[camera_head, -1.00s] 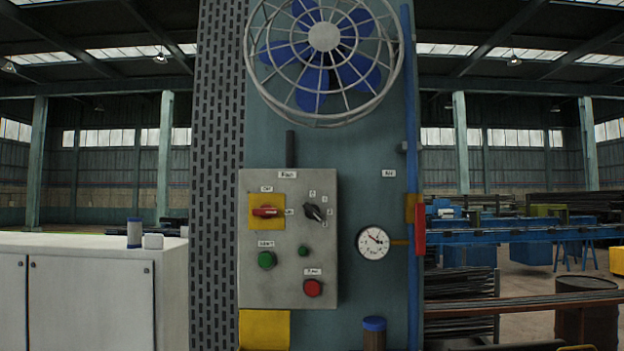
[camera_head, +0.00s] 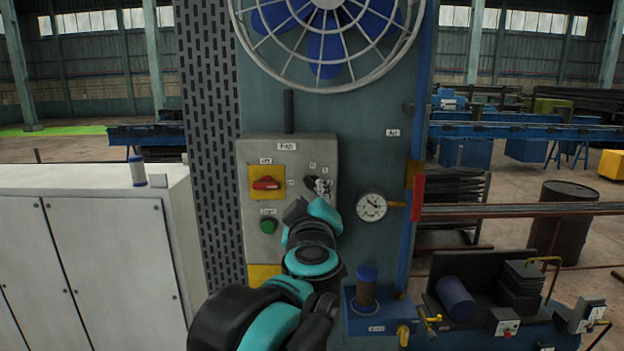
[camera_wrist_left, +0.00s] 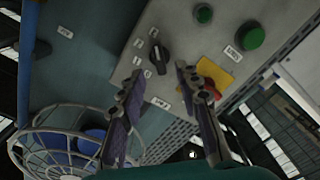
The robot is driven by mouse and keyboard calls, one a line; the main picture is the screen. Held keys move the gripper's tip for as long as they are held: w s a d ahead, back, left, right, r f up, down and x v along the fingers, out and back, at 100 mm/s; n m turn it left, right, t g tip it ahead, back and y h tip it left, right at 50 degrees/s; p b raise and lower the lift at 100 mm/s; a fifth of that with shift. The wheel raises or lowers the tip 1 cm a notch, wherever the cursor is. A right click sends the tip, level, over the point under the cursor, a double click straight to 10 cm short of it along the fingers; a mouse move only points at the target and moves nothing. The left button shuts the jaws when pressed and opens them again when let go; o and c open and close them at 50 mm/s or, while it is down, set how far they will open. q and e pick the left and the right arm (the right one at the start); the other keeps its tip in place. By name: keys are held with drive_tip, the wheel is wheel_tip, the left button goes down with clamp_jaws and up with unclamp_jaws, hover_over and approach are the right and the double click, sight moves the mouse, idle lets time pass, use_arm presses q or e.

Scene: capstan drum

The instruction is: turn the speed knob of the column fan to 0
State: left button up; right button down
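The fan's control box (camera_head: 246,205) is a grey panel on the teal column. Its speed knob is black with small number labels around it. In the left wrist view the knob (camera_wrist_left: 158,56) shows just ahead of and between the fingertips, with no clear contact. In the head view my left gripper (camera_head: 320,188) is in front of the knob and hides most of it. In the left wrist view this gripper (camera_wrist_left: 160,74) is open with nothing between its fingers. The number the knob points to cannot be read. My right gripper is not in view.
A red switch (camera_head: 265,183) on a yellow plate sits left of the knob, with a green button (camera_head: 267,226) below it. The caged blue fan (camera_head: 328,40) is above. A pressure gauge (camera_head: 371,207) is right of the box. A white cabinet (camera_head: 100,240) stands left.

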sight(312, 187)
use_arm(q)
drive_tip(key=w+p, duration=0.1)
drive_tip(key=w, duration=0.4)
drive_tip(key=shift+w, duration=0.35)
clamp_jaws()
